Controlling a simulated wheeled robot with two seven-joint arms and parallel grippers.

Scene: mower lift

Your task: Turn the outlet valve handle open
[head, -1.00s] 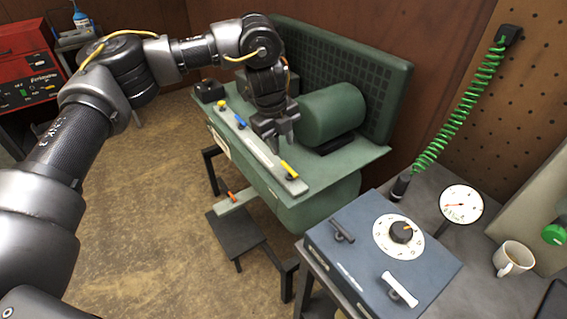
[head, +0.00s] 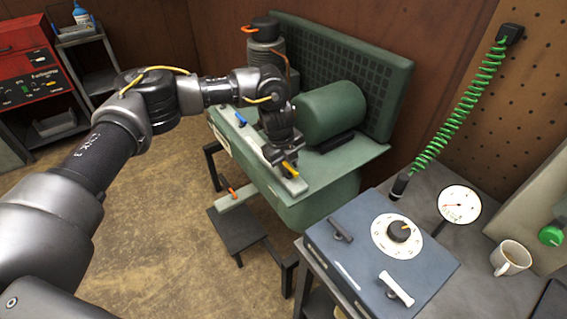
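A pale valve bar (head: 251,147) runs along the front edge of the green compressor. It carries a yellow-orange handle (head: 290,169) near its right end and a blue handle (head: 241,119) further left. Another orange handle (head: 232,192) sits on a lower pale bar. No readable label shows which one is the outlet valve handle. My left gripper (head: 281,159) points down at the right end of the bar, right beside the yellow-orange handle. Whether its fingers touch or grip that handle I cannot tell. My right gripper is out of view.
The green tank (head: 333,110) and grille panel (head: 390,72) stand behind my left gripper. A blue box with a dial (head: 345,250), a gauge (head: 459,204) and a mug (head: 510,257) are on the right bench. The floor at left is clear.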

